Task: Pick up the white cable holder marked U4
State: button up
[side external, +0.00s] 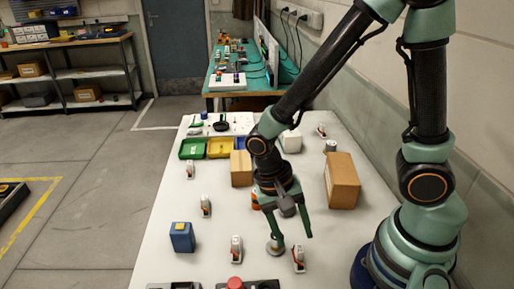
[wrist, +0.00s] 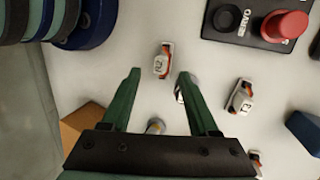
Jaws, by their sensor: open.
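My gripper (side external: 293,237) is open and empty, pointing down above the table; its two green fingers also show in the wrist view (wrist: 160,74). Several white cable holders with orange parts stand about. One holder (wrist: 162,60) is just beyond the fingertips in the wrist view; it is near the gripper in the side view (side external: 299,258). Another holder (wrist: 240,95) lies to the right in the wrist view, and in the side view (side external: 236,248) left of the gripper. Other holders (side external: 206,206) (side external: 189,168) stand farther back. I cannot clearly read U4 on any.
A small round metal piece (side external: 275,248) is by the left finger. A blue block (side external: 182,237) and red button (side external: 235,283) are left and in front. Cardboard boxes (side external: 342,180) (side external: 241,168) and green (side external: 193,149) and yellow (side external: 220,148) trays are behind.

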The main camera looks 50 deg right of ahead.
aim_at(298, 249)
jog(key=shift+x, duration=2.2)
jog(key=shift+w+a, duration=0.1)
grip_shut()
